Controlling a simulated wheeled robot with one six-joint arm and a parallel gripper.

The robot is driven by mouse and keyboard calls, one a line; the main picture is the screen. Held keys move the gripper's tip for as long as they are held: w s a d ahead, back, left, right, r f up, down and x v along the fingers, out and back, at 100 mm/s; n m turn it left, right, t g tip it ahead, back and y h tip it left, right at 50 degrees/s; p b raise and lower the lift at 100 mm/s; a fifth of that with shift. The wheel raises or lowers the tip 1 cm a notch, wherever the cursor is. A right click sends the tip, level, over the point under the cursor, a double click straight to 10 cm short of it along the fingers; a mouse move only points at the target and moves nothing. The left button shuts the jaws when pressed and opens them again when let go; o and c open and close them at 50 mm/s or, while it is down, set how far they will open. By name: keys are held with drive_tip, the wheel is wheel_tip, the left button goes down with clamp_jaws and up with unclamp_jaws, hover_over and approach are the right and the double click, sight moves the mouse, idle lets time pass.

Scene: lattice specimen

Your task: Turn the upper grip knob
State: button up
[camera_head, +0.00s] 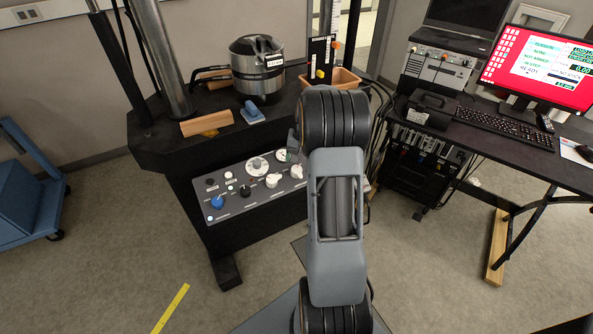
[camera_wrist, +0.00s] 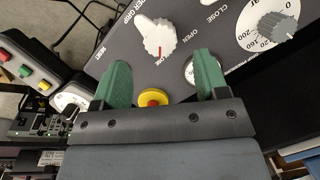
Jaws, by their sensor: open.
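The upper grip knob (camera_wrist: 157,38) is a white pointer knob with a red mark in the wrist view. It sits on a grey panel (camera_wrist: 112,58), beside printed words OPEN and CLOSE and part of its "upper grip" label. My gripper (camera_wrist: 161,70) is open, with its two green fingers apart and nothing between them. The knob lies just beyond the fingertips, roughly in line with the gap; I see no contact. In the head view my arm hides most of the gripper. White knobs (camera_head: 273,181) show on the panel there, but I cannot tell which is the upper grip one.
A numbered dial (camera_wrist: 268,25) is right of the knob. A yellow-ringed red button (camera_wrist: 152,98) shows between the finger bases. On the black bench stand a metal cylinder (camera_head: 258,70) and an orange bin (camera_head: 343,80). A desk with a monitor (camera_head: 540,68) is at right.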

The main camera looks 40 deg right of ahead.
sight(297, 168)
drive_tip(key=shift+w+a+f, duration=0.1)
drive_tip(key=shift+f, duration=0.9)
drive_tip(key=shift+w+a+f, duration=0.1)
drive_tip(key=shift+a+f, duration=0.05)
drive_tip(key=shift+f, duration=0.9)
drive_tip(key=shift+w+a+f, duration=0.1)
drive_tip(key=shift+f, duration=0.9)
drive_tip(key=c, duration=0.9)
